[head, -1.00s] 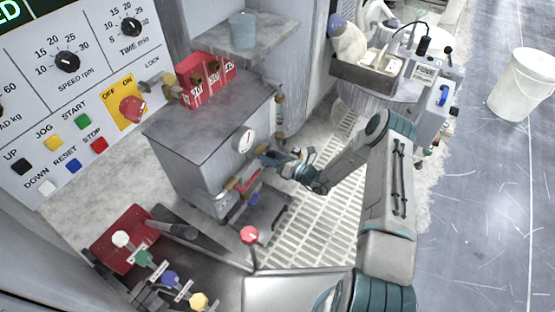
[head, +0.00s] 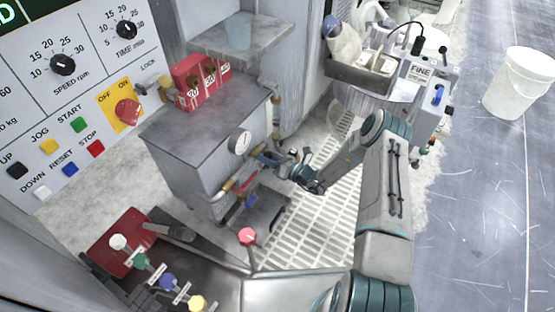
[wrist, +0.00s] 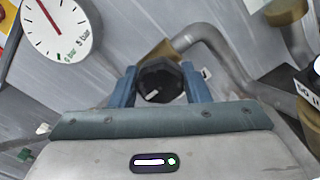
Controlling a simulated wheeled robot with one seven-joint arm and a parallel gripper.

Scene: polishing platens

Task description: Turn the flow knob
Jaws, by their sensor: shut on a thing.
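The flow knob, a black faceted knob (wrist: 160,82) with a pale pointer mark, sits between the two blue fingers of my gripper (wrist: 159,88) in the wrist view. The fingers are shut on its left and right sides. The pointer mark slants on the knob's face. In the head view my gripper (head: 264,160) reaches the right side of the grey cabinet (head: 185,160), just below and right of the gauge. The knob is too small and covered to make out there.
A round gauge (wrist: 57,22) is close on the left in the wrist view; it also shows in the head view (head: 240,142). A grey pipe (wrist: 220,45) bends behind the knob to the right. A red-topped lever (head: 247,237) stands below. A white bucket (head: 518,85) is far right.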

